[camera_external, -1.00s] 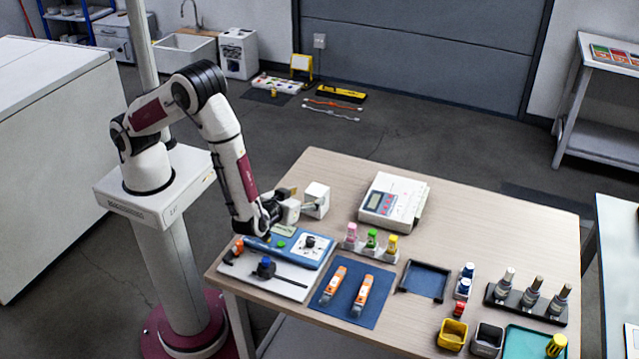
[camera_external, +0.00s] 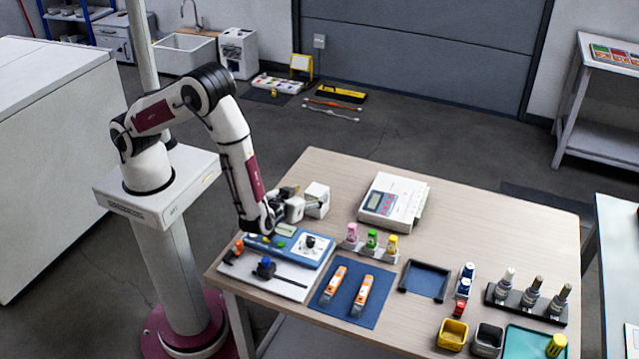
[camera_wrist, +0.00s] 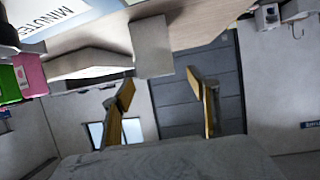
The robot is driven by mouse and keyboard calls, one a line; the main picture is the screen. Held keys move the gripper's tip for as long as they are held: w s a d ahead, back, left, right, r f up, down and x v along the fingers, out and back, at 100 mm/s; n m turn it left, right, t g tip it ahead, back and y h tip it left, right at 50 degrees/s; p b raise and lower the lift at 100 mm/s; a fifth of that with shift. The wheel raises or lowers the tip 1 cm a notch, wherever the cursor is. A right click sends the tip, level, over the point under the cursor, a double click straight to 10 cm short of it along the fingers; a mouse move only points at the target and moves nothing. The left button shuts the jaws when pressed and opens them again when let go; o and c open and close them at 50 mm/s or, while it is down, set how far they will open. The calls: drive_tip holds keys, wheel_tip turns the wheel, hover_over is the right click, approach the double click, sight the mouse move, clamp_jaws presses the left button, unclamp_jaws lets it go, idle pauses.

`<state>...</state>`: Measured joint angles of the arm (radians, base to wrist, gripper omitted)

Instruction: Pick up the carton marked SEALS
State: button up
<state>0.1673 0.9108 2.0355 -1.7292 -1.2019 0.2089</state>
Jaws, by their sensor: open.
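Two small white cartons stand at the table's back left edge in the external view, a nearer one (camera_external: 294,210) and one farther right (camera_external: 317,198). No SEALS marking can be read on either. My gripper (camera_external: 289,194) is low beside the nearer carton, partly hidden by the wrist. In the wrist view my gripper's (camera_wrist: 160,86) two yellowish fingers are spread, with nothing between them. A grey-white block (camera_wrist: 152,46), seemingly a carton, is just beyond the fingertips, apart from them. Which of the two cartons it is I cannot tell.
A blue device (camera_external: 312,247) lies on a white board below my wrist. Pink, green and yellow capped bottles (camera_external: 371,240) stand to the right. A white instrument (camera_external: 397,198) sits farther back. Orange tools lie on a blue mat (camera_external: 341,311). The table's right back is clear.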

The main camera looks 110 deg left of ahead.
sight(315, 192)
drive_tip(key=shift+a, duration=0.1)
drive_tip(key=shift+x, duration=2.5)
drive_tip(key=shift+w, duration=0.2)
drive_tip(key=shift+c, duration=0.4)
drive_tip(key=c, duration=1.2)
